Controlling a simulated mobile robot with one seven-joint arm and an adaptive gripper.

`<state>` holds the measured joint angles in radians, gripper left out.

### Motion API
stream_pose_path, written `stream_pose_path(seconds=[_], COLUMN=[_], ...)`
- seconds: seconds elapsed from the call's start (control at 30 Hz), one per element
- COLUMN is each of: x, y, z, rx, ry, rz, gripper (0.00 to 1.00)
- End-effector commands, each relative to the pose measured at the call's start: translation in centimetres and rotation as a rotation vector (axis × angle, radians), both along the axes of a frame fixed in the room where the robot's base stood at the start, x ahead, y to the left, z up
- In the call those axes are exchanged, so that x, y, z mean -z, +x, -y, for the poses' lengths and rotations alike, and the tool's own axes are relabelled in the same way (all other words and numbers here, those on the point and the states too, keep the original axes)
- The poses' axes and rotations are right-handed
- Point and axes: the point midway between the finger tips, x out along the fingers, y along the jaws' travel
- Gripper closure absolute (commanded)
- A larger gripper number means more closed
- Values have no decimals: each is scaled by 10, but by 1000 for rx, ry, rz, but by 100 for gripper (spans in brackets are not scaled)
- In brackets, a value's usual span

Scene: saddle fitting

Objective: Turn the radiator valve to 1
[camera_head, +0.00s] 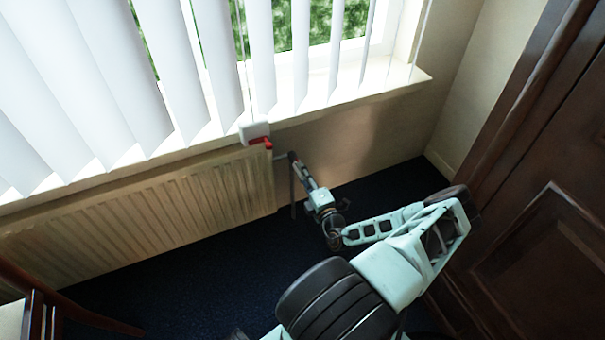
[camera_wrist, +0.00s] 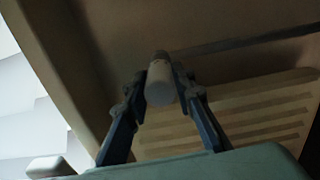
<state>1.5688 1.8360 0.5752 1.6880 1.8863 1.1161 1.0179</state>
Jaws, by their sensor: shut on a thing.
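The radiator valve shows in the wrist view as a pale cylindrical knob (camera_wrist: 160,84), with a darker tip at its far end. My gripper (camera_wrist: 164,78) has a finger on each side of the knob and is shut on it. The number marks on the knob are too small and dark to read. In the head view my gripper (camera_head: 296,160) is at the right end of the radiator (camera_head: 215,190), beside the pipe. The knob is mostly hidden by the gripper there.
White vertical blinds (camera_head: 190,75) hang above. A dark wooden door (camera_head: 540,220) stands at right, and a wooden chair part (camera_head: 45,290) at lower left. Dark carpet (camera_head: 190,280) is clear between.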

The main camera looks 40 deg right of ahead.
Motion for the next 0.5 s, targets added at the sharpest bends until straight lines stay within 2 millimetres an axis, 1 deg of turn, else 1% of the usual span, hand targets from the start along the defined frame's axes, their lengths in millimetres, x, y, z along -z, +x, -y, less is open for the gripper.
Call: stream_pose_path(seconds=[0.5], x=[0], y=[1], z=[0], rx=[1], ry=[477], rz=[117], gripper=[100])
